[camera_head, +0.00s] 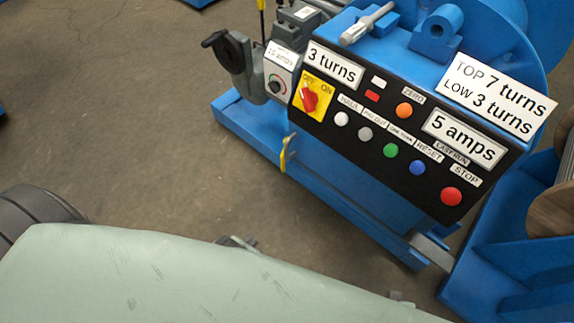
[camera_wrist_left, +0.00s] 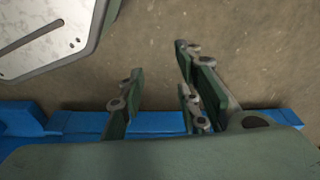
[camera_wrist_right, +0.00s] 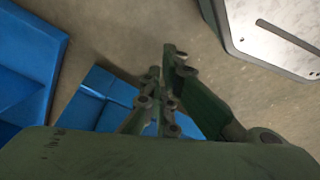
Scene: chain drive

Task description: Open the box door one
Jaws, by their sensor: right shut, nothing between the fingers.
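I cannot make out a box door in any view. The head view shows a black control panel (camera_head: 385,173) with buttons and a yellow and red OFF/ON switch (camera_head: 309,98). A small grey box with a dial (camera_head: 279,82) stands to its left. My left gripper (camera_wrist_left: 158,60) is open and empty in the left wrist view, with bare floor and blue machine frame behind it. My right gripper (camera_wrist_right: 161,60) is shut with nothing between its fingers in the right wrist view. Neither gripper touches anything that I can see.
A blue machine base (camera_head: 245,122) runs along under the panel, with a yellow-handled part (camera_head: 286,154) beside it. A grey lever handle (camera_head: 367,24) lies on top. The concrete floor (camera_head: 130,120) at the left is clear. Blue frame parts (camera_wrist_right: 28,65) show in the right wrist view.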

